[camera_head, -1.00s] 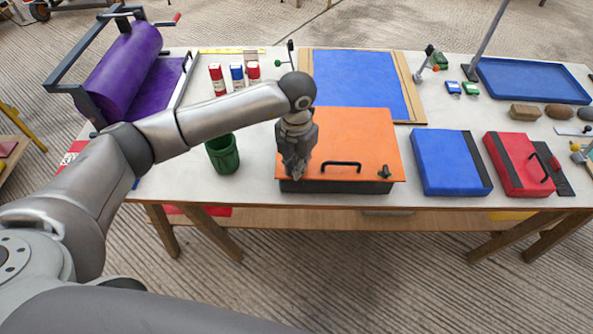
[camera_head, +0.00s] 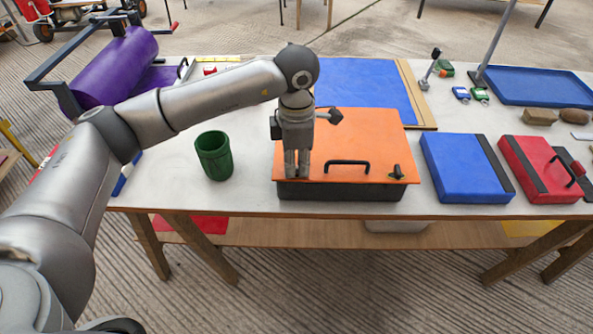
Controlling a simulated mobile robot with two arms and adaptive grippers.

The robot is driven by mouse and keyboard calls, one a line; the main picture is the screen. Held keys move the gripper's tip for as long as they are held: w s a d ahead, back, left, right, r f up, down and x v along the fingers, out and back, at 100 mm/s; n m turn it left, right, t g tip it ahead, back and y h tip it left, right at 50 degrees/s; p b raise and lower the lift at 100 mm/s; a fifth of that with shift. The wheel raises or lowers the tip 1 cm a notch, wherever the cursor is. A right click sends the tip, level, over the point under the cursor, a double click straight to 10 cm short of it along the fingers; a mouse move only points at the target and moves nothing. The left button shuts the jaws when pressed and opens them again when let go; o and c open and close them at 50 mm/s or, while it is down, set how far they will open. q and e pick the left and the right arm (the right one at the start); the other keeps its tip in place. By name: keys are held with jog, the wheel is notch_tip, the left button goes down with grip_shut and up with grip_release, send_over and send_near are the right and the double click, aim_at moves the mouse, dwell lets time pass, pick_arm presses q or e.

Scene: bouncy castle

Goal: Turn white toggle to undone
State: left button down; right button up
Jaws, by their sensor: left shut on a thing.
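A dark box (camera_head: 340,193) with an orange lid (camera_head: 372,135) stands at the table's front edge. The lid is down and has a black handle (camera_head: 347,163) at its front. A small dark toggle (camera_head: 397,171) sits at the lid's front right corner. My left gripper (camera_head: 297,174) points straight down at the lid's front left corner. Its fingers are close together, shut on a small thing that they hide. The white toggle cannot be seen apart from the gripper; the hidden thing is where it would sit. My right gripper is out of view.
A green cup (camera_head: 214,156) stands left of the box. A blue case (camera_head: 466,167) and a red case (camera_head: 543,170) lie to the right. A blue mat (camera_head: 365,84) lies behind the box, and a purple roller (camera_head: 115,68) stands at the back left. My left arm crosses the table's left half.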

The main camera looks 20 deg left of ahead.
aim_at(297, 167)
pick_arm(q)
jog(key=shift+m+b, duration=0.55)
jog(key=shift+m, duration=0.15)
jog(key=c, duration=1.5)
grip_release()
jog(key=shift+c, duration=0.2)
notch_tip(297, 167, up, 12)
